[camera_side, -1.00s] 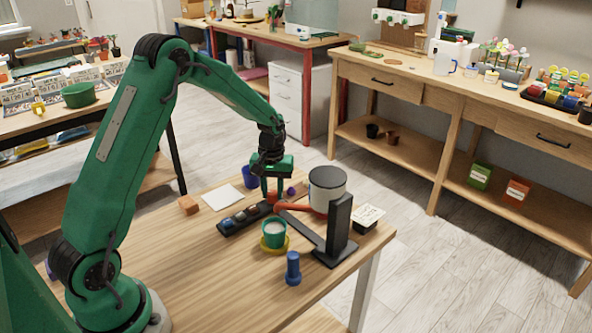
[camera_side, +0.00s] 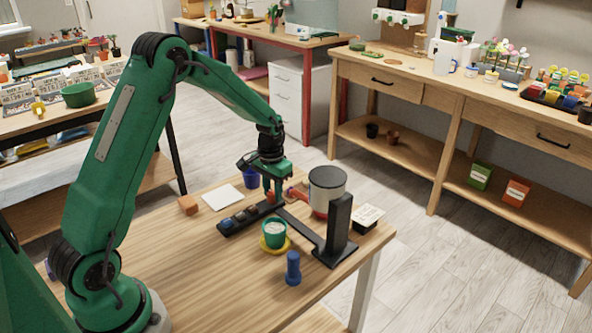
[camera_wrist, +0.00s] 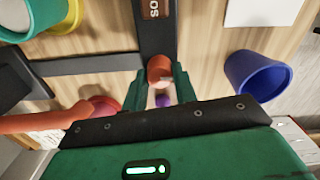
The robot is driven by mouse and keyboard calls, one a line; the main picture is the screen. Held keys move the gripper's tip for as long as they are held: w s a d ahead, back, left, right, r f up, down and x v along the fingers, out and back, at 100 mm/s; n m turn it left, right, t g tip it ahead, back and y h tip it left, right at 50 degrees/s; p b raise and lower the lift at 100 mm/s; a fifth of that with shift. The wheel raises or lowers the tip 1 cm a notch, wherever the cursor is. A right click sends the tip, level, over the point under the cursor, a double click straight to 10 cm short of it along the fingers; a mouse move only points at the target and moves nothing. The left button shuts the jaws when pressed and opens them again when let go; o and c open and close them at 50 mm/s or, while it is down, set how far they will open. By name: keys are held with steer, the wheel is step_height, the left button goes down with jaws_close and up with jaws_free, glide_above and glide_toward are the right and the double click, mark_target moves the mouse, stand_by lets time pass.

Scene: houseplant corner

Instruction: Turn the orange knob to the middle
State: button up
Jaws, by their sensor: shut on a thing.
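The small orange knob (camera_wrist: 159,70) stands at the end of a dark strip in the wrist view, between the two green fingertips of my gripper (camera_wrist: 157,75). My gripper is shut on it. In the side view my gripper (camera_side: 273,200) points down at the far end of the black strip (camera_side: 236,224), and its fingers mostly hide the knob. The knob's pointer and exact angle cannot be made out. A brown label (camera_wrist: 155,9) with partly visible lettering lies on the strip.
A white pot (camera_side: 327,183) with an orange-red bar (camera_side: 300,194) stands right of my gripper. A black stand (camera_side: 340,228), a green cup (camera_side: 274,231), a blue cup (camera_side: 250,178) and a blue peg (camera_side: 293,268) are near. The front left tabletop is clear.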

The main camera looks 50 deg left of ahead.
steer(key=shift+w+d, duration=0.15)
steer(key=o, duration=0.8)
steer(key=shift+o, duration=0.9)
steer(key=shift+r, duration=0.15)
steer(key=shift+r, duration=3.8)
